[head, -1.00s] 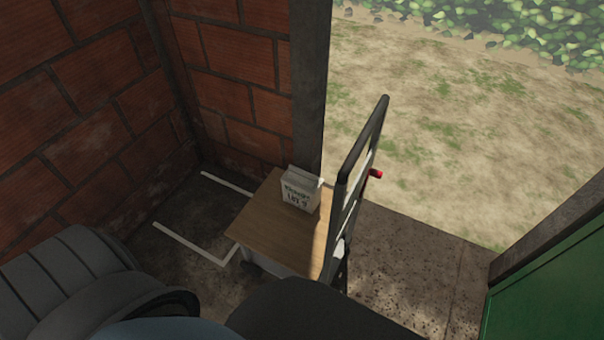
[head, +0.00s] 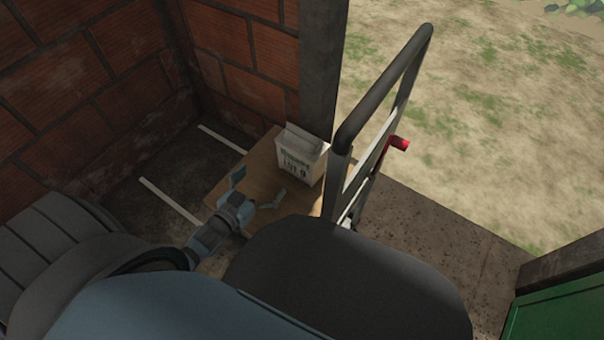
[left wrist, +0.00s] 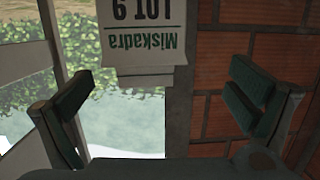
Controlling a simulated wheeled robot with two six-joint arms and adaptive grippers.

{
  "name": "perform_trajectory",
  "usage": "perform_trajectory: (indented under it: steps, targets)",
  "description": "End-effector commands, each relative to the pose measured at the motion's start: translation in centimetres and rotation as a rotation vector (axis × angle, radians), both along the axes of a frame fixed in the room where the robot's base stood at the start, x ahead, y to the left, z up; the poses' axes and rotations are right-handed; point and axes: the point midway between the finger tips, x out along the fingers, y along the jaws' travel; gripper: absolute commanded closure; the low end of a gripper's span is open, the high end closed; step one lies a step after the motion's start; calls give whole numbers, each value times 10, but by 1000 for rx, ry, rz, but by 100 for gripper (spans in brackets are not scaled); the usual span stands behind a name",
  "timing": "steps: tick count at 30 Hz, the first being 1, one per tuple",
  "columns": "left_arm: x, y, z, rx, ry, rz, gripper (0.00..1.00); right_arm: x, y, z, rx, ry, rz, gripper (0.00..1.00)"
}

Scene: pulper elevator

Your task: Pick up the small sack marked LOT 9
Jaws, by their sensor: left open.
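The small white sack marked LOT 9 (head: 300,157) stands upright on the wooden platform (head: 212,203) of a cart, near its far right corner. My left gripper (head: 259,187) is open and empty, just above the platform and to the near left of the sack, apart from it. In the left wrist view the sack (left wrist: 145,35) appears upside down at the top, ahead of the open fingers (left wrist: 160,103), with the words "Miskadra" and "LOT 9" on it. My right gripper is not seen.
The cart's dark handle frame (head: 385,85) with a red knob (head: 399,143) rises close to the right of the sack. A brick wall (head: 90,80) and a concrete post (head: 322,60) stand behind. Open ground lies beyond; a green panel (head: 565,318) is at lower right.

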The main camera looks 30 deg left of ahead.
Motion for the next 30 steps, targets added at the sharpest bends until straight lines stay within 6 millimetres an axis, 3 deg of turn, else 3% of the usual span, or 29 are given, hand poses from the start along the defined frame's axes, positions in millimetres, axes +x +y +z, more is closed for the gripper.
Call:
perform_trajectory:
  steps: [1, 3, 7, 13, 24, 30]
  targets:
    - [10, -5, 2, -12, -82, -35, 0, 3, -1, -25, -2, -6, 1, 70]
    - [20, -11, 24, -29, -164, -72, 0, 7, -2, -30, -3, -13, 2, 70]
    - [42, -19, 40, -39, -211, -94, 0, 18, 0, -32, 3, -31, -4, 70]
    - [94, -28, 41, -39, -208, -92, 0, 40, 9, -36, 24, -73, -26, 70]
    - [154, -41, 39, -39, -204, -90, 0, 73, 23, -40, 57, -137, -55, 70]
    - [164, -43, 40, -38, -200, -90, 0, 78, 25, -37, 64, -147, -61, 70]
